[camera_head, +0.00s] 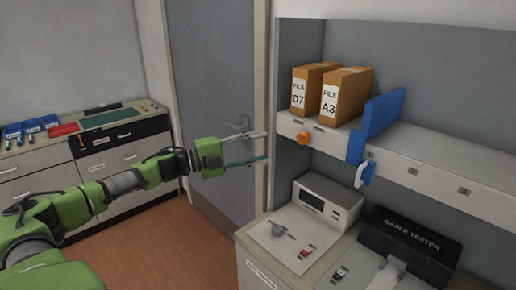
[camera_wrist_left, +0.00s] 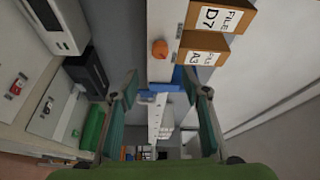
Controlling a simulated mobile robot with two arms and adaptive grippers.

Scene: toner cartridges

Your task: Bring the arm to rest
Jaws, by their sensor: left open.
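My left arm (camera_head: 120,184) is green and grey and reaches in from the left in the head view. Its gripper (camera_head: 262,148) is open, its two fingers apart with nothing between them. It is in front of the grey door, left of the shelf's near end. In the left wrist view the open fingers (camera_wrist_left: 166,92) frame the shelf, which lies farther off between them. My right gripper does not show.
A shelf (camera_head: 430,150) holds two orange file boxes (camera_head: 338,95), an orange knob and a blue bracket (camera_head: 375,124). Below it, a counter (camera_head: 262,235) bears a white device (camera_head: 327,203) and a black cable tester (camera_head: 410,243). Drawers (camera_head: 35,180) stand left; floor shows between.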

